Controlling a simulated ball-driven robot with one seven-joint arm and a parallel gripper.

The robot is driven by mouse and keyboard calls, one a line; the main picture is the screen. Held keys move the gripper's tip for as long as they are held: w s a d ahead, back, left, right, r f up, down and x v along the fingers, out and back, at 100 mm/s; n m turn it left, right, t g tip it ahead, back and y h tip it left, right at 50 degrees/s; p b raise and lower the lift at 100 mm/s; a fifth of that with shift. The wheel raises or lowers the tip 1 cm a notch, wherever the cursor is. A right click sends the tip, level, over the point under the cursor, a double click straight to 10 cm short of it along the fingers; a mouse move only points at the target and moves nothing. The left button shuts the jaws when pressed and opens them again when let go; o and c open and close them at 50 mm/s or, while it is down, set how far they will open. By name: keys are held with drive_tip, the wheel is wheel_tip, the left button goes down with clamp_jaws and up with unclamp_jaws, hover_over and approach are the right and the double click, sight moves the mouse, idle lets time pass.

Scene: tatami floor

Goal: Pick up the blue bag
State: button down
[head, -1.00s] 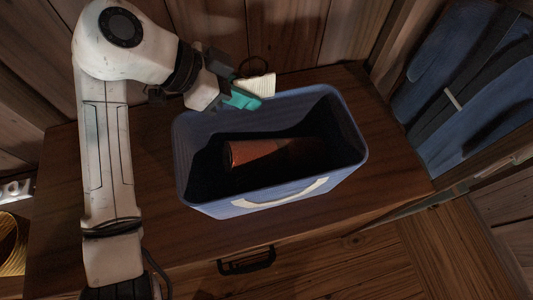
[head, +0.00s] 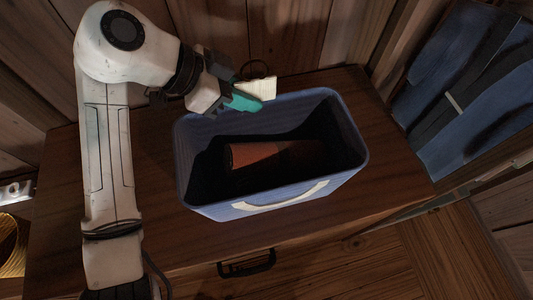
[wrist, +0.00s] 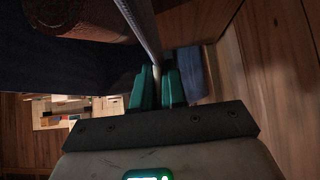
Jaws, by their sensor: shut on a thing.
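The blue bag (head: 205,122) is an open-topped, box-like tote with a pale handle (head: 275,199) on its near side. It stands on a dark wooden cabinet top. A reddish-brown object (head: 262,154) lies inside it. The reddish-brown object also shows at the top left of the wrist view (wrist: 75,18). Clearance under the bag cannot be seen.
A cream-coloured piece (head: 260,88) shows just behind my fingertips. A wooden wall stands close behind the cabinet (head: 390,205). A folded blue item with dark straps (head: 465,85) is at the right. The cabinet front has a dark drawer handle (head: 247,264).

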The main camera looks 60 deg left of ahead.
sight(240, 83)
drive_tip(key=shift+r, duration=0.15)
drive_tip(key=shift+r+b, duration=0.35)
drive_tip(key=shift+r, duration=0.1)
wheel_tip(240, 83, up, 2)
drive_tip(key=shift+b, duration=0.35)
drive_tip(key=s+d+r+b, duration=0.1)
drive_tip(key=s+d+r, duration=0.8)
drive_tip(key=d+r, duration=0.1)
drive_tip(key=shift+d+b, duration=0.3)
drive_tip(key=shift+s+f, duration=0.1)
drive_tip(key=shift+s, duration=0.1)
idle(0.3)
